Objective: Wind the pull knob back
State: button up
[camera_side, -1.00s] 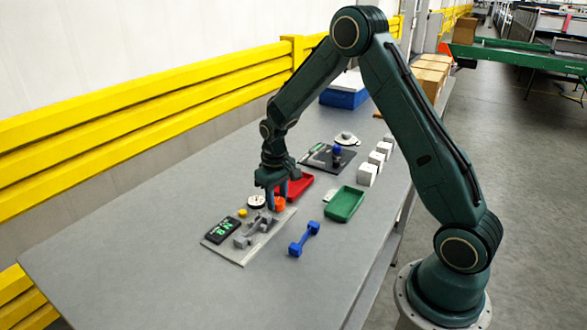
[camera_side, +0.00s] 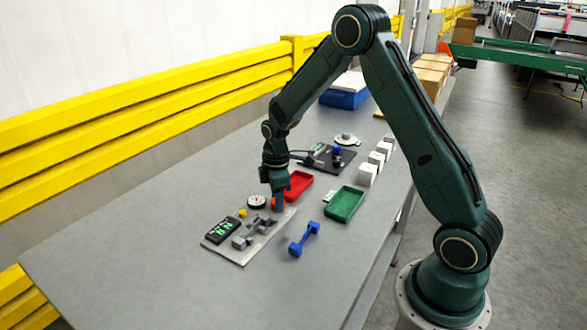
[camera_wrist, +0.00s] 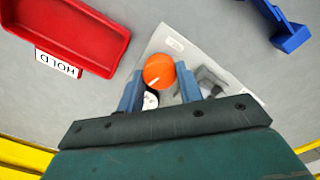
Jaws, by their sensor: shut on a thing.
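The orange round knob (camera_wrist: 157,71) with a pale pointer line shows in the wrist view, between my two blue-grey fingers. My gripper (camera_wrist: 161,76) is shut on it from both sides. In the side view my gripper (camera_side: 278,203) points down at the far end of the light grey plate (camera_side: 242,259), with only a sliver of the orange knob showing beside the finger. On the plate, a black display (camera_side: 222,230) shows green characters too small to read surely. A grey fixture (camera_side: 255,229) stands beside it. I cannot tell which part the task's name means beyond this knob.
A white dial (camera_side: 257,202) and a yellow button (camera_side: 242,213) are close by. The table's front left is clear.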

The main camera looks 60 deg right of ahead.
jog(key=shift+n, duration=1.7)
jog(key=o, duration=1)
jog(key=shift+r, duration=0.1)
notch_tip(320, 180, up, 14)
jog(key=shift+s+f, duration=0.15)
